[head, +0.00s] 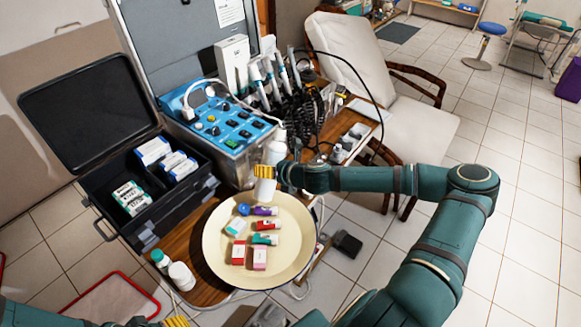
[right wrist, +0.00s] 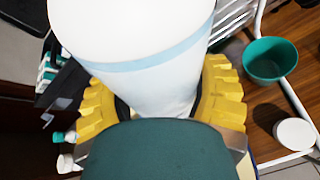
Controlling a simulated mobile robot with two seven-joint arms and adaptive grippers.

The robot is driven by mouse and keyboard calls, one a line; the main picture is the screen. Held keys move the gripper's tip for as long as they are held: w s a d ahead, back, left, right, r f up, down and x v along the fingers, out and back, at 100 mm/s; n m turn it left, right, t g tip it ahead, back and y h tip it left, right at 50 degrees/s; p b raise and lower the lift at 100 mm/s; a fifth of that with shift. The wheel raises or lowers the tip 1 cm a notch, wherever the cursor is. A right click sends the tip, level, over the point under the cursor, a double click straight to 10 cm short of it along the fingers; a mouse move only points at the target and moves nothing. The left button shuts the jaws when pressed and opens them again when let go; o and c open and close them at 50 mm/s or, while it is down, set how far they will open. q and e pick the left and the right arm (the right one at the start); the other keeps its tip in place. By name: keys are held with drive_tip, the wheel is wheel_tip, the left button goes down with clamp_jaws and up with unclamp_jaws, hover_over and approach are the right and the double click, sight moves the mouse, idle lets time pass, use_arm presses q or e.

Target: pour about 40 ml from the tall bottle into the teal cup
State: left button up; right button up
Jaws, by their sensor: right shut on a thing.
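The tall white bottle (head: 274,153) is held by my right gripper (head: 265,171), with yellow fingers around its body, above the far edge of the round tray. It looks roughly upright. In the right wrist view the bottle (right wrist: 140,50) fills the upper middle, with a pale blue band, between the yellow fingers (right wrist: 160,105). The teal cup (right wrist: 268,60) stands open on the wooden surface to the right in that view, apart from the bottle. I cannot make the cup out in the head view. My left gripper (head: 176,322) shows only yellow tips at the bottom edge.
A cream round tray (head: 215,262) holds small boxes and tubes. An open black case (head: 95,200) and a blue-topped dental unit (head: 215,118) stand behind. Two small white bottles (head: 181,276) are left of the tray. A white round item (right wrist: 295,134) is near the cup.

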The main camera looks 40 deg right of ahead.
drive_tip(key=shift+w+d+r+n+h+p, duration=0.1)
drive_tip(key=shift+r+n+h+p, duration=0.2)
drive_tip(key=shift+r, duration=0.55)
drive_tip(key=shift+w+d+f+n+t+h+b, duration=0.1)
drive_tip(key=shift+d+f+n+t+h+b, duration=0.15)
drive_tip(key=shift+n+b, duration=0.25)
drive_tip(key=shift+w+d+f+n+t+h+b, duration=0.15)
drive_tip(key=shift+n+t+h+b, duration=0.15)
drive_tip(key=shift+n+b, duration=0.2)
drive_tip(key=shift+d+r+n+h, duration=0.2)
drive_tip(key=shift+n+h, duration=0.2)
drive_tip(key=shift+h, duration=0.05)
idle(1.0)
